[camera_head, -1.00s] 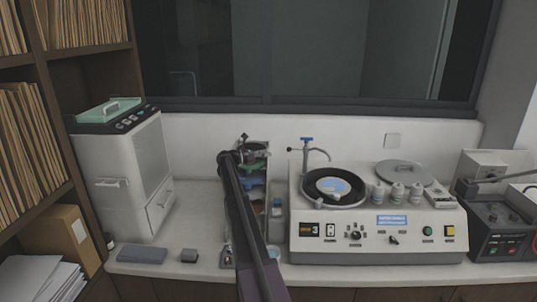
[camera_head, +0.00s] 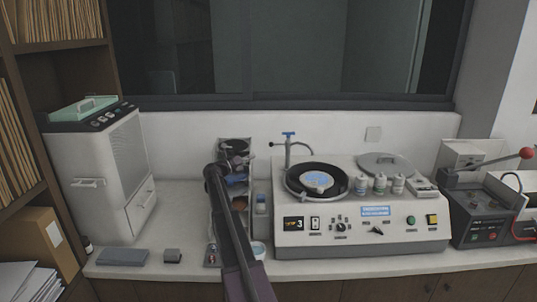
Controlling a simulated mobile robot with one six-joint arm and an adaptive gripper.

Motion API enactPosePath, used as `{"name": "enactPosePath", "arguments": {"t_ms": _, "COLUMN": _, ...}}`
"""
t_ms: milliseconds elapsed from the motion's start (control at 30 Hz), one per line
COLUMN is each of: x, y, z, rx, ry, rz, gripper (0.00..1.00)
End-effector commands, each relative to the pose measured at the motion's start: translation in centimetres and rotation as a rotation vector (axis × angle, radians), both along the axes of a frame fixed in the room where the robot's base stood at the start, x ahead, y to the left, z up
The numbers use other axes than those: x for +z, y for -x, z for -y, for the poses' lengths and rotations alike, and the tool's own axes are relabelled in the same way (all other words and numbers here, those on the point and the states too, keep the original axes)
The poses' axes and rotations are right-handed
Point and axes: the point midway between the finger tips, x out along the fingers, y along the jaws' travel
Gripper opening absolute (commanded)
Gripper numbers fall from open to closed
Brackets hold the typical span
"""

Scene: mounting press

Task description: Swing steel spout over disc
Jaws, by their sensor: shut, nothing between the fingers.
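The steel spout (camera_head: 302,145) is a thin curved tube on an upright post with a blue tap handle (camera_head: 288,134), at the back left of the grey-white machine (camera_head: 360,236). It bends to the right, and its tip shows near the far rim of the round well. The disc (camera_head: 318,182) is black with a pale blue centre and lies flat in this well. Whether the tip is above the disc's edge is hard to tell. My arm (camera_head: 232,222) rises from the bottom, left of the machine.
Small bottles (camera_head: 380,184) and a round grey lid (camera_head: 384,163) sit right of the disc. A narrow rack (camera_head: 235,150) stands behind my arm. A white cabinet (camera_head: 105,170) is at left, and a dark device (camera_head: 490,215) with a red-knobbed lever at right. The counter between cabinet and rack is mostly clear.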

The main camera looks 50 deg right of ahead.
Motion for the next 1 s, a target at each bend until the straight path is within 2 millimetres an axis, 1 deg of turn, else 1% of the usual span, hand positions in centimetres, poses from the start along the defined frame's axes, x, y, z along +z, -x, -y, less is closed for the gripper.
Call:
{"name": "enactPosePath", "arguments": {"t_ms": 33, "x": -0.6, "y": 1.1, "z": -0.6, "rx": 0.016, "ry": -0.004, "rz": -0.072, "gripper": 0.00}}
{"name": "enactPosePath", "arguments": {"t_ms": 100, "x": -0.8, "y": 1.7, "z": -1.1, "rx": 0.036, "ry": -0.010, "rz": -0.176, "gripper": 0.00}}
{"name": "enactPosePath", "arguments": {"t_ms": 300, "x": -1.3, "y": 3.0, "z": -2.1, "rx": 0.076, "ry": -0.011, "rz": -0.416, "gripper": 0.00}}
{"name": "enactPosePath", "arguments": {"t_ms": 400, "x": -1.4, "y": 3.3, "z": -2.4, "rx": 0.087, "ry": -0.009, "rz": -0.487, "gripper": 0.00}}
{"name": "enactPosePath", "arguments": {"t_ms": 567, "x": -1.4, "y": 3.3, "z": -2.5, "rx": 0.093, "ry": -0.007, "rz": -0.534, "gripper": 0.00}}
{"name": "enactPosePath", "arguments": {"t_ms": 1000, "x": -1.3, "y": 3.3, "z": -2.2, "rx": 0.093, "ry": -0.008, "rz": -0.534, "gripper": 0.00}}
